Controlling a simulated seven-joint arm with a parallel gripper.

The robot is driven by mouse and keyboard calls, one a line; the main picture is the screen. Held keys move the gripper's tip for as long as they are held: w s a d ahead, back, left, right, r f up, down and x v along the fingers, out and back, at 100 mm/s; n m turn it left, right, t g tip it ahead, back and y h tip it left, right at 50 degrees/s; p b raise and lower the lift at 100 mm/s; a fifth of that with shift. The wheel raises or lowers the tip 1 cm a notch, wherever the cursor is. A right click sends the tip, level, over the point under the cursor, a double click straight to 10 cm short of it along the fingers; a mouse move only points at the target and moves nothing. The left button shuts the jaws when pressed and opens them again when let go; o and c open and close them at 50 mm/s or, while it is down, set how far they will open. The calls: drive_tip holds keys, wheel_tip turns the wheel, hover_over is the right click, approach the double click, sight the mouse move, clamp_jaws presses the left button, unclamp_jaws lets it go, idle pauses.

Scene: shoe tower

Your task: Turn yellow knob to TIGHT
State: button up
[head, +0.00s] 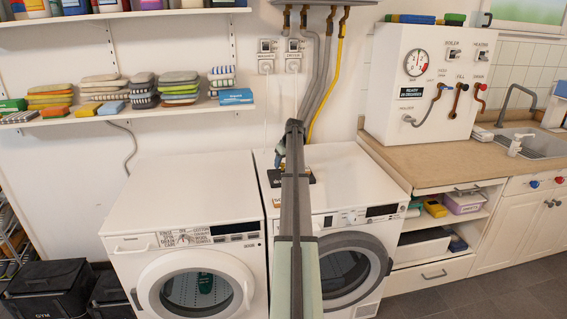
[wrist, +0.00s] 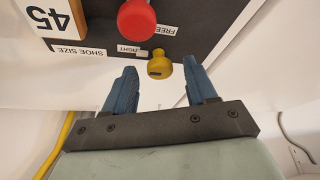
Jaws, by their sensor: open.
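In the wrist view, which shows labels upside down, the yellow knob (wrist: 161,64) sits at the edge of a dark panel (wrist: 92,62). A "TIGHT" label (wrist: 129,49) is beside it, and a "FREE" label (wrist: 167,30) lies just beyond it. My gripper (wrist: 161,76) is open, its blue fingers apart on either side of the knob. I see no clear contact. In the head view my gripper (head: 281,151) is over the black unit (head: 273,178) on the right machine; the knob is hidden there.
A red knob (wrist: 137,19) is close to the yellow one. A white "45" tag (wrist: 52,18) and a "SHOE SIZE" label (wrist: 78,50) are on the same panel. The unit stands on the right washing machine (head: 345,185); the left machine's top (head: 190,190) is clear. Grey and yellow hoses (head: 324,90) hang behind.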

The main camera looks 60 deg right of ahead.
drive_tip(key=v, duration=1.3)
drive_tip(key=shift+s+r, duration=0.25)
drive_tip(key=shift+r, duration=0.05)
drive_tip(key=shift+a, duration=0.1)
